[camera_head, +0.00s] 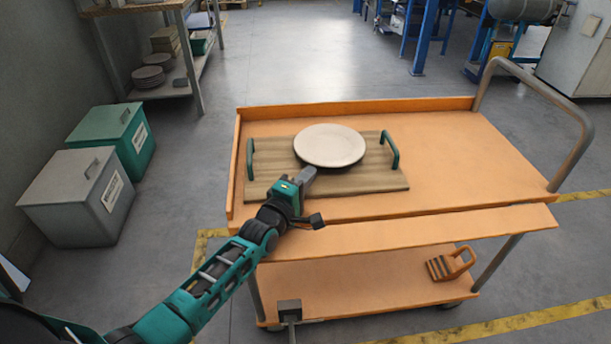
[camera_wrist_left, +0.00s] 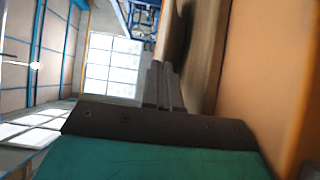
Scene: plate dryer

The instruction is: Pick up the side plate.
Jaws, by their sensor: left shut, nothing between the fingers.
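The side plate (camera_head: 330,144) is pale and round and lies on a wooden tray (camera_head: 270,170) with two green handles on the orange cart. My left gripper (camera_head: 309,173) is just in front of the plate's near left edge, low over the tray. Its fingers are closed together with nothing between them. In the left wrist view the closed fingers (camera_wrist_left: 160,84) point along the tray's wooden surface (camera_wrist_left: 209,50). I cannot tell whether the fingertips touch the plate. My right gripper is not in view.
The orange cart (camera_head: 470,150) has free room right of the tray, a raised back edge and a metal push handle (camera_head: 545,90) at right. Green (camera_head: 112,138) and grey (camera_head: 83,196) bins stand at left.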

